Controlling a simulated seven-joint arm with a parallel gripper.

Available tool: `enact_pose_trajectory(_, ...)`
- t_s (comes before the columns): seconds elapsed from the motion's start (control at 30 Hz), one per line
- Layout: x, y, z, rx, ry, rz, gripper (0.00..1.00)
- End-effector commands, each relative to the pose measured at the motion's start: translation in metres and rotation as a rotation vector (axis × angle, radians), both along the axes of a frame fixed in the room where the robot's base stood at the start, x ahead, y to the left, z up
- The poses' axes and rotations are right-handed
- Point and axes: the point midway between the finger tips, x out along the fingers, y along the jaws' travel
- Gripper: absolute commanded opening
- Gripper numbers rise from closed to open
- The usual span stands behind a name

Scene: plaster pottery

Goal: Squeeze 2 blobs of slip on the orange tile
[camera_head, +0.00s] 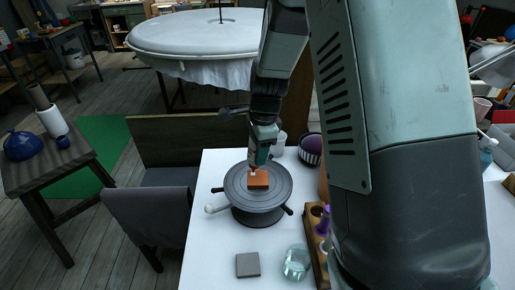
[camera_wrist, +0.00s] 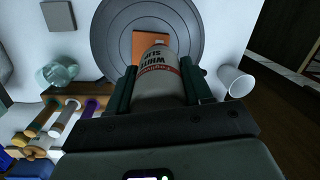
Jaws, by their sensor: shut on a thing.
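The orange tile (camera_head: 260,182) lies flat on the grey round turntable (camera_head: 272,200) on the white table; part of it also shows in the wrist view (camera_wrist: 146,45). My gripper (camera_head: 259,153) is shut on a bottle labelled white slip (camera_wrist: 162,82), its fingers on both sides of the bottle. The bottle is above the tile, with its tip end toward it. A small white spot shows near the tile's far left edge; I cannot tell whether it is the tip or slip. The bottle hides part of the tile in the wrist view.
A grey square tile (camera_head: 248,265) and a glass jar (camera_head: 296,262) stand in front of the turntable. A wooden rack (camera_head: 316,245) with tools is at right. Handles stick out from the turntable.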

Motion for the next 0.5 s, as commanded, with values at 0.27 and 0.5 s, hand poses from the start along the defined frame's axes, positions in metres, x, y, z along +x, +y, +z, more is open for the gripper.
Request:
enact_pose_trajectory(0.27, 0.001, 0.000, 0.023, 0.000, -0.005, 0.000, 0.41)
enact_pose_trajectory(0.5, 0.000, 0.000, 0.039, 0.001, -0.002, 0.000, 0.41)
